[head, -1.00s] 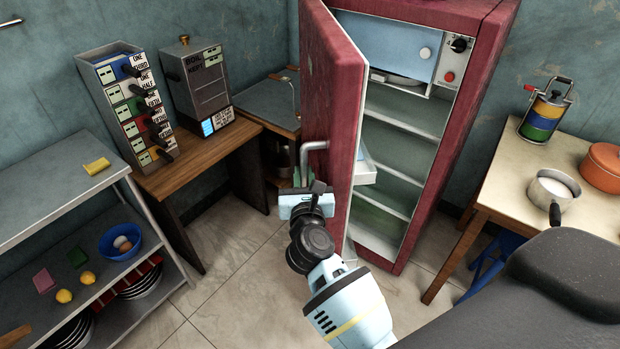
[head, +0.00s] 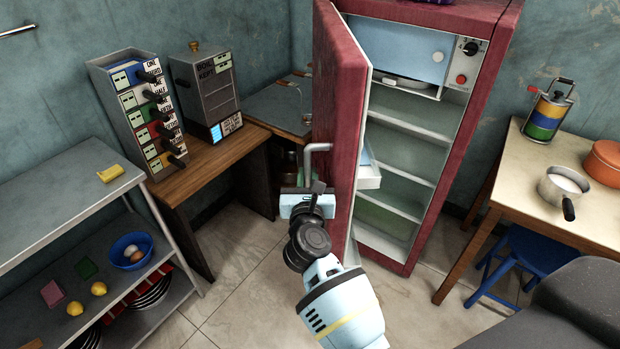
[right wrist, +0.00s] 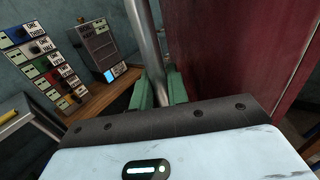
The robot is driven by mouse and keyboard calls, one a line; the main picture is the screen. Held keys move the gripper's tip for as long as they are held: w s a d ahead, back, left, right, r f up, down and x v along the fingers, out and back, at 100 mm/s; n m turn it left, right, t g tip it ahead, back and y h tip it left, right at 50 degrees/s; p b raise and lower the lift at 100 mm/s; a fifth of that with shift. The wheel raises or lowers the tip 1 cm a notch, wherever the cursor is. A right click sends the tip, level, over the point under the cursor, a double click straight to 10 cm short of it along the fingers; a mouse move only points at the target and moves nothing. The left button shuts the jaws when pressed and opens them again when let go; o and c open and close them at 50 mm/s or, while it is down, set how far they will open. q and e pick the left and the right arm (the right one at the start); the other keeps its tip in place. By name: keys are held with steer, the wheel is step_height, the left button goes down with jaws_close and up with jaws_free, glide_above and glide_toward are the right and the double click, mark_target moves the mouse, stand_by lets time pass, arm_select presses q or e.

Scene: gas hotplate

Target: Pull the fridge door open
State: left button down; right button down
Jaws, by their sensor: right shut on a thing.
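The red fridge (head: 455,150) stands against the back wall. Its door (head: 338,110) is swung wide open to the left, and the pale shelves inside show. A grey bar handle (head: 316,148) is on the door's outer face. My right gripper (head: 307,192) is shut on the handle's lower part. In the right wrist view the handle (right wrist: 146,50) runs down between the green fingers (right wrist: 158,92), with the red door (right wrist: 225,50) close on the right. My left gripper is not in view.
A wooden desk (head: 205,158) with two boxy machines stands left of the door. A metal shelf unit (head: 60,200) is at the far left. A table (head: 590,215) with pots and a blue stool (head: 515,262) are on the right. Tiled floor is clear between.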

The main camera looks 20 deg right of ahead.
stand_by(0.5)
steer(key=c, duration=1.4)
jaws_free()
steer(key=shift+c, duration=0.2)
steer(key=shift+s, duration=0.1)
